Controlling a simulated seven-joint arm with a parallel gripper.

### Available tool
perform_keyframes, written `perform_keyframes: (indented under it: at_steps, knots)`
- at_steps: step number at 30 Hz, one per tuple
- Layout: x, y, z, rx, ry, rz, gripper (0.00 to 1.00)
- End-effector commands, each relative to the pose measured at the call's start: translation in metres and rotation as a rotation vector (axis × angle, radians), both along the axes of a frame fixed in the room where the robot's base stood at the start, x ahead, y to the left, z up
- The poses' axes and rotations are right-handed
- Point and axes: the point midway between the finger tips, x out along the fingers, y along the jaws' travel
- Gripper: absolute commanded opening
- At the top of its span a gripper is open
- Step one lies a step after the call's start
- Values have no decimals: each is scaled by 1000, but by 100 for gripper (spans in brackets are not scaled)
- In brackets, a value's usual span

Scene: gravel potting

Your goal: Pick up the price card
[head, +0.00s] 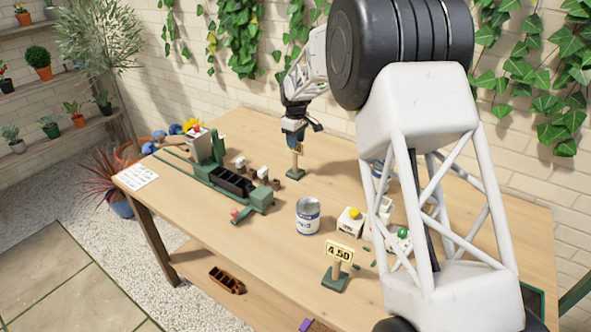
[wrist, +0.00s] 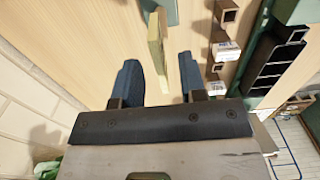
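A small price card (head: 299,150) stands on a post with a green base toward the back of the table, and my gripper (head: 294,138) is right at it, partly covering it. In the wrist view a thin pale card (wrist: 157,42) shows nearly edge-on. My two blue fingers (wrist: 158,66) are apart, one to each side of the card's near end, with a gap on both sides. A second price card (head: 340,251), reading 4.50, stands on a green-based post at the table's front.
A green rack with dark cells (head: 232,181) lies left of my gripper; brown square tubes (wrist: 218,50) show beside the card. A tin can (head: 308,216) and a white block with a yellow top (head: 350,221) stand in front. My arm hides part of the table's right side.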

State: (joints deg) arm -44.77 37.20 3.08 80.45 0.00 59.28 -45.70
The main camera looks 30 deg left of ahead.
Motion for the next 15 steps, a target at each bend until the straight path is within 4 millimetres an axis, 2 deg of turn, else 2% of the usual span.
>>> perform_keyframes:
  at_steps: [6,15]
  knots:
    - [0,0,-18,0,-1,0,38]
    - [0,0,-19,1,-1,0,38]
